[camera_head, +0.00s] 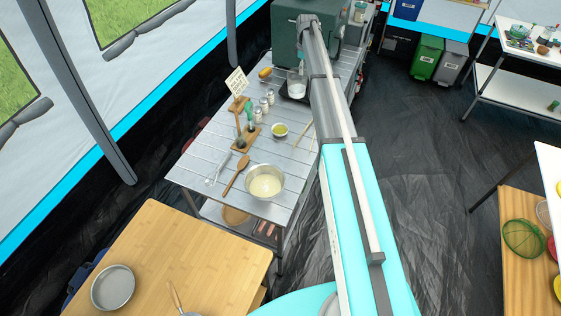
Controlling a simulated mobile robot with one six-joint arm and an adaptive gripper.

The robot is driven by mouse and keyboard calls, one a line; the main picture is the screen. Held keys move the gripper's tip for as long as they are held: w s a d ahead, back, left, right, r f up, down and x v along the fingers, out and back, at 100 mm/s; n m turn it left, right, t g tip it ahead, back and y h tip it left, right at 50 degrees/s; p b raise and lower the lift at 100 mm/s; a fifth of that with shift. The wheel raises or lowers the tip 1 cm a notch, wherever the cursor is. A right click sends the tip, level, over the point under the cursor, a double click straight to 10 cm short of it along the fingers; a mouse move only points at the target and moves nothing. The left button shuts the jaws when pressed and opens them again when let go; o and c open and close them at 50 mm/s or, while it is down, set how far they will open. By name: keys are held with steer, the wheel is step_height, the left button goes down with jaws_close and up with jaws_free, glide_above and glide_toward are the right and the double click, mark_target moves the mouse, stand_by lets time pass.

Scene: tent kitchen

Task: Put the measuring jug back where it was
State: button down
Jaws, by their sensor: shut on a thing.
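The measuring jug (296,86), a small clear vessel with pale contents, is at the far part of the slatted metal table (200,165). It is just left of my forearm, over or on a dark flat plate (287,97); I cannot tell whether it touches it. My gripper (301,70) is at the jug's upper part, small and partly hidden by my arm. It is shut on the jug.
A dark green box (290,38) stands behind the jug. To the left are several small jars (263,103), a wooden stand (246,138) and a small bowl (280,130).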

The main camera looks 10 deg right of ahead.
steer(key=shift+a, duration=0.1)
steer(key=shift+s+a+f, duration=0.1)
steer(key=shift+s+a, duration=0.1)
steer(key=shift+s, duration=0.25)
steer(key=s+a+f+b, duration=0.1)
steer(key=s+a, duration=0.3)
steer(key=s, duration=0.7)
steer(key=s+a+f+n+b, duration=0.1)
steer(key=s+a, duration=0.3)
steer(key=s, duration=0.7)
steer(key=s+a+f+b, duration=0.3)
steer(key=s+a, duration=0.1)
steer(key=s, duration=0.7)
steer(key=shift+f+n+b, duration=0.2)
steer(key=shift+n+b, duration=0.1)
steer(key=shift+a, duration=0.1)
steer(key=w+d+f+b, duration=0.1)
steer(key=w+f+b, duration=0.8)
steer(key=w, duration=0.4)
steer(key=shift+w+f, duration=0.1)
